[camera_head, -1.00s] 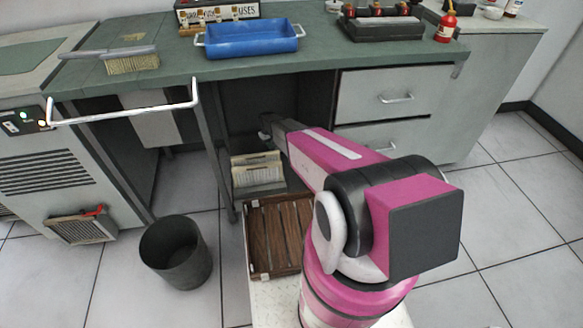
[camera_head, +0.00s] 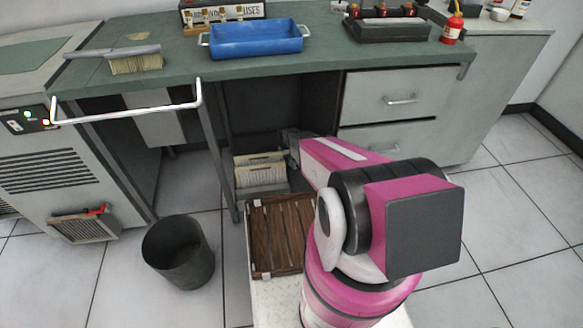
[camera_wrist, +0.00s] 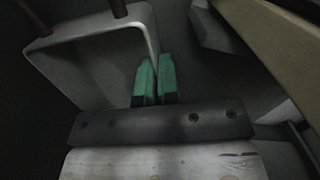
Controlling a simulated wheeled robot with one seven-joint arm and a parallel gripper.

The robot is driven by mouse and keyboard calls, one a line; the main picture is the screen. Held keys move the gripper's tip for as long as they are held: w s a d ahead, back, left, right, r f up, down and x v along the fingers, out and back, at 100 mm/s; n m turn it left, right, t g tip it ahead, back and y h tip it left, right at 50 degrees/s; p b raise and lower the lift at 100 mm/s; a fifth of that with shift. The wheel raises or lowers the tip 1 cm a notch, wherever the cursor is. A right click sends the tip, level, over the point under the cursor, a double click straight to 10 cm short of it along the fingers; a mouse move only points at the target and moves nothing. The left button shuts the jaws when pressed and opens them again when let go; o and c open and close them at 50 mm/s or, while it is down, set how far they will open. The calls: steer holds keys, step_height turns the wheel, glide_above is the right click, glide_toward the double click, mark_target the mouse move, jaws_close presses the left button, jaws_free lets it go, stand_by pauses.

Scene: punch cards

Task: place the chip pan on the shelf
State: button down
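A pale grey, shallow pan with a raised rim, which looks like the chip pan (camera_wrist: 95,65), fills the upper left of the wrist view. My gripper (camera_wrist: 157,68) has green fingertips close together at the pan's right-hand rim, and the rim appears to run between them. In the head view my arm reaches into the dark space under the green-topped desk (camera_head: 330,62); the fingertips and the pan are hidden there. I cannot tell which surface is the shelf; the space under the desk is dark.
Card stacks (camera_head: 262,172) stand under the desk behind a slatted wooden crate (camera_head: 250,240). A dark bin (camera_head: 178,252) stands on the floor at left. Drawers (camera_head: 400,98) bound the opening on the right. A blue tray (camera_head: 255,42) lies on the desk.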

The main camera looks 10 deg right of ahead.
mark_target(292, 166)
steer(key=shift+s+d, duration=0.2)
steer(key=shift+s, duration=0.25)
steer(key=shift+s+d+f, duration=0.2)
steer(key=shift+s+d, duration=0.05)
steer(key=shift+s, duration=0.2)
steer(key=shift+s+d+f, duration=0.2)
steer(key=shift+s, duration=0.2)
steer(key=shift+f, duration=1.35)
steer(key=shift+f, duration=0.15)
steer(key=c, duration=1.4)
jaws_free()
steer(key=shift+o, duration=0.2)
